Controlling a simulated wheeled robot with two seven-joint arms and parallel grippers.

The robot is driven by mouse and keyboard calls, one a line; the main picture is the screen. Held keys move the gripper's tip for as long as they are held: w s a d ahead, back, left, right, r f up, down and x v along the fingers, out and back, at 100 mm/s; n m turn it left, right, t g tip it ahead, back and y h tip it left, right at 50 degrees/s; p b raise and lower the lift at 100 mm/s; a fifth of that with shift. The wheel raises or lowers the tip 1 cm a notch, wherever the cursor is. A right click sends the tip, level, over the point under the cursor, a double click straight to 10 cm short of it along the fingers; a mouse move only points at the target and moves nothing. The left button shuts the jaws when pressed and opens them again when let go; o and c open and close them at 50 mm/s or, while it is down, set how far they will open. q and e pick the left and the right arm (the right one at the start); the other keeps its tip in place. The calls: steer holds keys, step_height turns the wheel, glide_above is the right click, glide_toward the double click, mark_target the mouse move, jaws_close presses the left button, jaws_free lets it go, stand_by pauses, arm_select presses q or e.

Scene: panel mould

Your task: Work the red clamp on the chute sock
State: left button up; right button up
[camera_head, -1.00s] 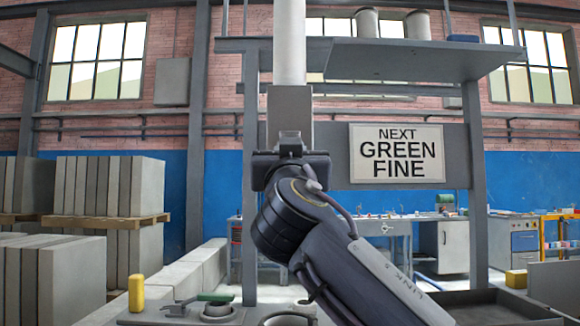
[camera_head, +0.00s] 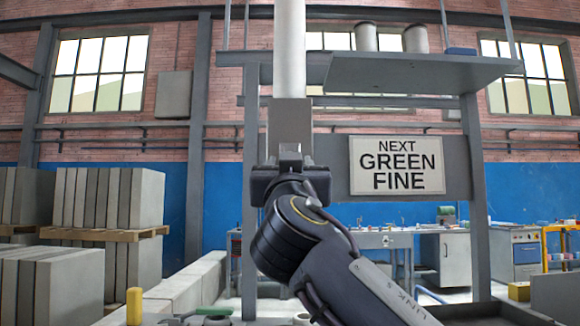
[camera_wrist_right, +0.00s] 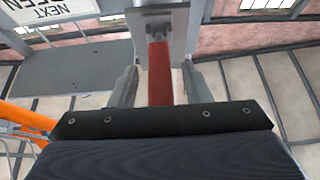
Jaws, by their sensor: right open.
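The red clamp (camera_wrist_right: 159,74) shows in the right wrist view as an upright red bar below a grey fitting (camera_wrist_right: 160,20). My right gripper (camera_wrist_right: 160,68) is open, with one finger on each side of the red bar and a visible gap on both sides. In the head view my right gripper (camera_head: 290,160) is raised in front of the grey box (camera_head: 290,125) under the white vertical pipe (camera_head: 290,45). The clamp is hidden there behind my gripper and wrist. I cannot make out the sock itself. My left gripper is not in view.
A grey frame post (camera_head: 251,200) stands left of my arm and another (camera_head: 476,200) stands right. A shelf (camera_head: 425,72) with two cans hangs above a sign (camera_head: 396,165) reading "NEXT GREEN FINE". A yellow object (camera_head: 134,305) stands low at the left, near stacked panels (camera_head: 110,198).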

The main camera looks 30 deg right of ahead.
steer(key=b+v, duration=0.1)
steer(key=v, duration=0.6)
steer(key=shift+s+f, duration=0.1)
stand_by(0.5)
